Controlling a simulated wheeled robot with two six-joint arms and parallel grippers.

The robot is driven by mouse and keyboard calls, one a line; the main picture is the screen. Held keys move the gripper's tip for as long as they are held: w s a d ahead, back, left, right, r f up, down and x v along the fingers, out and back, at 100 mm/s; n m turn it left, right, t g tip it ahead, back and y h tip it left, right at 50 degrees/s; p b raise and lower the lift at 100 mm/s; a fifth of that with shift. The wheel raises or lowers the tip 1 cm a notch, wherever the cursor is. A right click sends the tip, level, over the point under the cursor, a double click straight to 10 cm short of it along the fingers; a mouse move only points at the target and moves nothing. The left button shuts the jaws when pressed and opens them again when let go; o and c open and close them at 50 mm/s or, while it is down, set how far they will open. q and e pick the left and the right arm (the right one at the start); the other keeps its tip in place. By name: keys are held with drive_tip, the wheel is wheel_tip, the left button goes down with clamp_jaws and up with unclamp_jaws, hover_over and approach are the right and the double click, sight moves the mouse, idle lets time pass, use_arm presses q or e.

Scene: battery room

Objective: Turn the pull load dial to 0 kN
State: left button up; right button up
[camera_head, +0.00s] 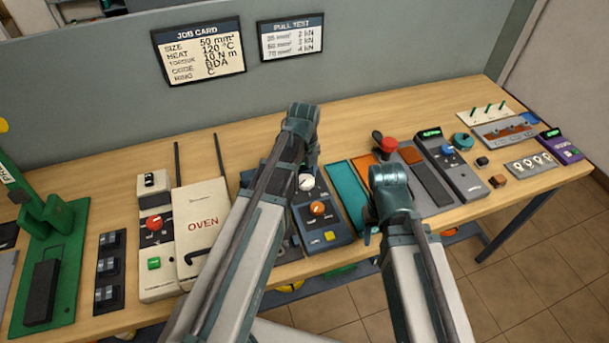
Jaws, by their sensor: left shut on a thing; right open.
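A dark blue box (339,230) stands mid-bench with a white-topped knob (306,182), an orange knob (317,208) and a yellow button (329,236). No label on it is readable, so I cannot tell for sure which knob is the pull load dial. My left gripper (309,172) points down at the white-topped knob and is shut on it, as far as I can see. My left arm covers the box's left side. My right gripper (369,236) is open near the bench's front edge, right of the box, and mostly hidden by my arm.
A white oven (207,230) and a control box with a red knob (153,223) stand left, beside a green press (58,220). A teal mat (347,190) and a grey device with a green display (452,165) lie right. Two signs (198,50) hang behind.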

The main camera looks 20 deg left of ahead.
use_arm(q)
drive_tip(key=c, duration=0.4)
drive_tip(key=shift+c, duration=0.2)
